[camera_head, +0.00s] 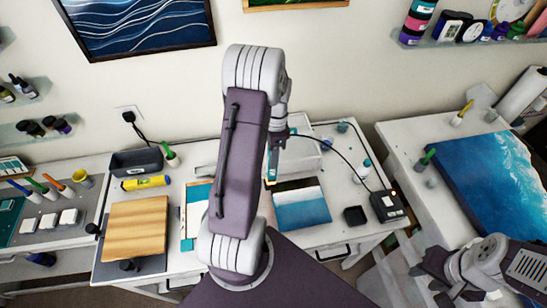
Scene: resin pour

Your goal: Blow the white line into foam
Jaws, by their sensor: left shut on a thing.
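A small seascape panel (302,211) lies on the middle table, with blue bands and a pale white band across it. My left arm reaches over the table from the front, and my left gripper (272,165) points down just behind the panel's upper left corner. It is shut on a tool that is mostly hidden by my arm. A black cable runs from near this gripper to a black control box (387,205) at the table's right side. My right gripper (436,284) is low at the right, away from the panel; its fingers are too unclear to read.
A wooden board (135,228) lies at the left of the table, near a dark tray (137,161) and a yellow tube (146,182). A small black dish (354,215) and a white bottle (363,170) stand right of the panel. A large ocean panel (490,190) fills the right table.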

